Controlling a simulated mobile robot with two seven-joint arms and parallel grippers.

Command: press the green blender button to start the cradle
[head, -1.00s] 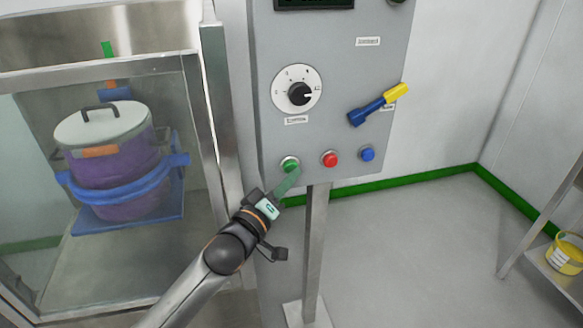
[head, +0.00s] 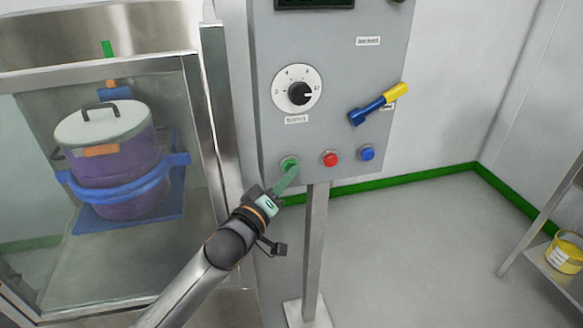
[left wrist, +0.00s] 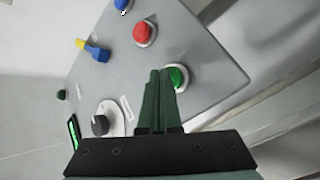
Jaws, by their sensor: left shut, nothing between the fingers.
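The green button (head: 289,163) is at the lower left of the grey control panel (head: 340,60). My left gripper (head: 294,168) is shut and empty, its fingertips right at the green button in the head view. In the left wrist view the shut fingers (left wrist: 160,75) point at the panel, and the green button (left wrist: 178,77) shows just right of the tips, partly covered. I cannot tell whether they touch. The cradle (head: 165,177) is a blue ring and base holding a purple drum (head: 130,165) with a pale lid, behind the clear guard. My right gripper is not in view.
A red button (head: 329,159) and a blue button (head: 367,154) sit right of the green one. Above are a dial (head: 298,93) and a blue-and-yellow lever switch (head: 378,104). A metal post (head: 315,250) holds the panel. A yellow tub (head: 566,253) stands on a shelf at the right.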

